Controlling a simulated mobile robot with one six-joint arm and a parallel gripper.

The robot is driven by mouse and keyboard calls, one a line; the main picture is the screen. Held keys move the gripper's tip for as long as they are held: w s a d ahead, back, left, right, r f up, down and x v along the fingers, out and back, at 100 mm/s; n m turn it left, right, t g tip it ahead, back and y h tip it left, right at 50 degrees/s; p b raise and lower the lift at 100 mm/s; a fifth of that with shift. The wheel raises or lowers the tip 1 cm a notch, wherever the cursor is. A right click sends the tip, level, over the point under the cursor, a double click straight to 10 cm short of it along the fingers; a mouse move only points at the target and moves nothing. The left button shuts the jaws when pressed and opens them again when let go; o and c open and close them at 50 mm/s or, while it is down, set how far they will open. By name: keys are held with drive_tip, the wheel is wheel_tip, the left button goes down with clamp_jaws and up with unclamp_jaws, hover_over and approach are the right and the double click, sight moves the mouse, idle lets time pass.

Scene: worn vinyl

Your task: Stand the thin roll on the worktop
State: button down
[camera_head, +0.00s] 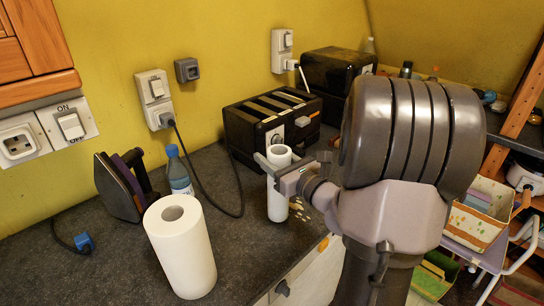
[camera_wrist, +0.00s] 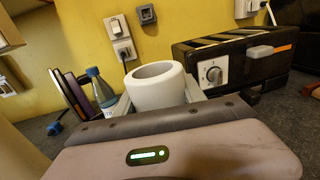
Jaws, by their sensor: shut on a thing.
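The thin roll (camera_head: 278,205) is a narrow white paper roll, upright at the front part of the dark worktop (camera_head: 110,270). My gripper (camera_head: 278,166) is shut on the thin roll near its top, with a finger on either side. In the wrist view the thin roll (camera_wrist: 158,86) stands up between the fingers, its open top showing. The roll's foot looks at or very near the worktop; I cannot tell whether it touches. A thicker white roll (camera_head: 182,250) stands upright on the worktop to the left, apart from my gripper.
A black toaster (camera_head: 270,120) stands just behind the thin roll. A blue-capped bottle (camera_head: 179,172) and an iron (camera_head: 122,188) stand to the left. A dark cable (camera_head: 215,200) lies across the worktop. The worktop's front edge is close to the thin roll.

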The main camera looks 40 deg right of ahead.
drive_tip(key=shift+f+b, duration=0.45)
drive_tip(key=shift+f, duration=0.1)
idle(0.4)
drive_tip(key=c, duration=0.6)
unclamp_jaws()
drive_tip(key=shift+s, duration=0.15)
drive_tip(key=shift+s+a+b, duration=0.2)
drive_tip(key=shift+s+b, duration=0.5)
drive_tip(key=shift+s, duration=3.2)
